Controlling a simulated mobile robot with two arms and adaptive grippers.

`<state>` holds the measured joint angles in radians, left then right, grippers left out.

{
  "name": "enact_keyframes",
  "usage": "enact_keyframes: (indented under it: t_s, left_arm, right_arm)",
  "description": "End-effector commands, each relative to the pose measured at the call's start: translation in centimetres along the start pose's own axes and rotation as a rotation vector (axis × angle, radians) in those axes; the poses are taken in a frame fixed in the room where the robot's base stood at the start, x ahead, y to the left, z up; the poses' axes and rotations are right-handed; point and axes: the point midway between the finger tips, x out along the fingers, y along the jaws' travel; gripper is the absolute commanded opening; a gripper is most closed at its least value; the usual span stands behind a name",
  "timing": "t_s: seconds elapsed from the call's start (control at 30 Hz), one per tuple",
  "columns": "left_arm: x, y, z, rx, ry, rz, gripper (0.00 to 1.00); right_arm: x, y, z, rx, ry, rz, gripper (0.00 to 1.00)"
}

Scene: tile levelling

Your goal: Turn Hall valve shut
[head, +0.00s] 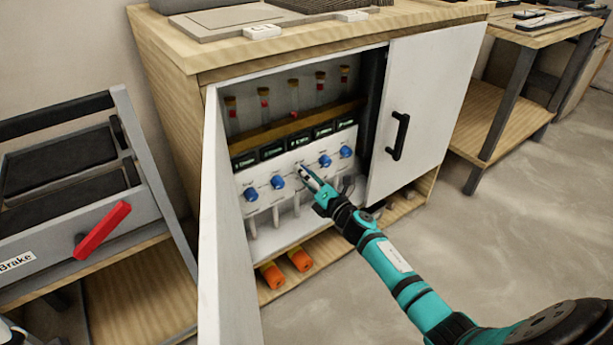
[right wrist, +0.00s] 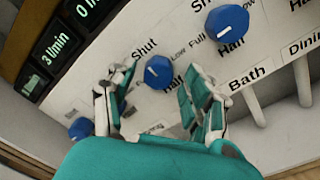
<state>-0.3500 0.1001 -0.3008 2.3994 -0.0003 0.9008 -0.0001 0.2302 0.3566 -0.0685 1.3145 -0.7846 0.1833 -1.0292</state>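Inside the open cabinet is a white valve panel (head: 262,205) with a row of blue knobs (head: 277,182). My right gripper (head: 303,172) is at the middle of the row and covers the knob there. In the right wrist view the gripper (right wrist: 155,105) is open, one finger on each side of a blue knob (right wrist: 158,72); contact cannot be told. "Shut" is printed beside this knob. Its name label is hidden by the fingers, so I cannot read whether it is Hall. The neighbouring knob (right wrist: 227,22) has "Bath" below it.
The left cabinet door (head: 222,215) stands open, the right door (head: 425,100) is closed. Dark displays (head: 272,150) sit above the knobs, one reading 3 l/min. Orange-capped items (head: 300,260) lie below. A red-handled brake machine (head: 103,230) is at left.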

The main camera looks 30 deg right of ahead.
Motion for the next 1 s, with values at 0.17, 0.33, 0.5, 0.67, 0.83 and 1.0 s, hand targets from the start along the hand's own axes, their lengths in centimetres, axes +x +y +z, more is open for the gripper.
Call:
enact_keyframes:
  t_s: [0.17,0.33,0.5,0.67,0.83,1.0]
  left_arm:
    - [0.0,0.0,0.0,0.000,-0.001,0.000,0.40]
    - [0.1,-0.1,0.0,0.001,0.000,-0.001,0.40]
    - [0.0,0.0,0.0,0.001,0.000,-0.001,0.40]
    - [0.0,0.0,0.0,0.001,0.000,0.000,0.40]
    - [0.0,0.0,0.0,0.001,0.000,0.000,0.40]
    - [0.0,0.0,0.0,0.001,0.000,0.000,0.40]
  right_arm:
    - [0.0,0.1,0.1,0.000,-0.002,0.002,0.53]
    - [-0.7,0.0,0.1,0.000,-0.002,0.001,0.53]
    - [-3.6,-0.1,0.0,-0.001,0.000,0.000,0.53]
    - [-7.2,0.0,0.0,0.001,0.000,-0.001,0.53]
    - [-10.2,0.0,0.0,0.001,0.000,0.000,0.53]
    - [-11.7,0.0,0.0,0.001,-0.001,0.000,0.53]
